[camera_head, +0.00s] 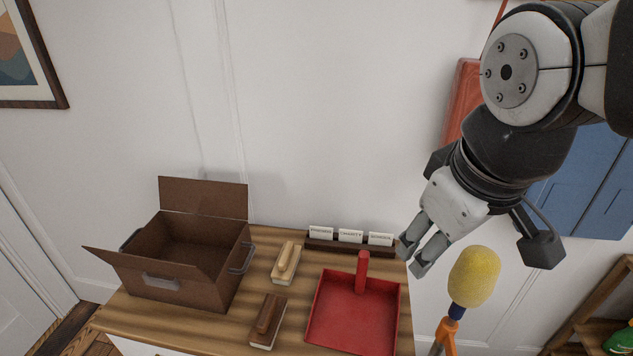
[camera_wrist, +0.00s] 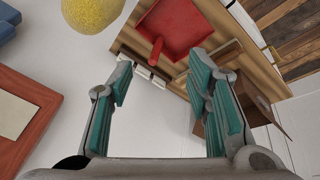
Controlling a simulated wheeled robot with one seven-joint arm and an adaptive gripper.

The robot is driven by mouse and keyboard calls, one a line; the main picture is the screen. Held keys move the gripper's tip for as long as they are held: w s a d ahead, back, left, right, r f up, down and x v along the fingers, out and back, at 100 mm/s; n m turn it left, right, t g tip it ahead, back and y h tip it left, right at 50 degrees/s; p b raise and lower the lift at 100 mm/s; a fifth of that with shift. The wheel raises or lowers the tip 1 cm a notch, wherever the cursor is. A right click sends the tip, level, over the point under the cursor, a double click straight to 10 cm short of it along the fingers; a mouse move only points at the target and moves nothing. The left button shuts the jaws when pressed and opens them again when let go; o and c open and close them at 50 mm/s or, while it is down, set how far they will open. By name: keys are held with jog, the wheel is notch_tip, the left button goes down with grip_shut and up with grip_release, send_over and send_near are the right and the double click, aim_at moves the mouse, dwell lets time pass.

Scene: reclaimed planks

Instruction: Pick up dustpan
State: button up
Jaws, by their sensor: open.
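The red dustpan (camera_head: 354,311) lies on the right part of the wooden tabletop, its short handle (camera_head: 362,271) standing up at the back edge. In the wrist view the dustpan (camera_wrist: 178,28) is at the upper middle, with the handle (camera_wrist: 156,52) toward the gripper. My gripper (camera_head: 413,257) is in the air to the right of the handle and above the tabletop's right edge. In the wrist view its teal-padded fingers (camera_wrist: 163,90) are spread wide with nothing between them. The gripper does not touch the dustpan.
Two brushes (camera_head: 286,262) (camera_head: 268,320) lie left of the dustpan. An open brown box (camera_head: 190,257) stands at the left of the tabletop (camera_head: 228,325). A card holder (camera_head: 349,245) stands along the back. A yellow-headed duster (camera_head: 473,277) stands upright just right of my gripper.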

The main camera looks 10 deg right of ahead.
jog(key=w+n+g, duration=0.1)
jog(key=w+n, duration=0.4)
jog(key=n+g+p, duration=0.2)
jog(key=n+g, duration=0.1)
jog(key=n, duration=1.9)
send_near(365, 253)
jog(key=shift+d+y, duration=0.4)
jog(key=shift+f, duration=0.45)
notch_tip(365, 253, down, 8)
jog(key=shift+r, duration=0.2)
jog(key=f, duration=0.4)
jog(key=shift+s+a+f, duration=0.25)
jog(key=shift+s+a, duration=0.05)
jog(key=shift+s, duration=0.1)
jog(key=shift+f, duration=0.55)
grip_shut()
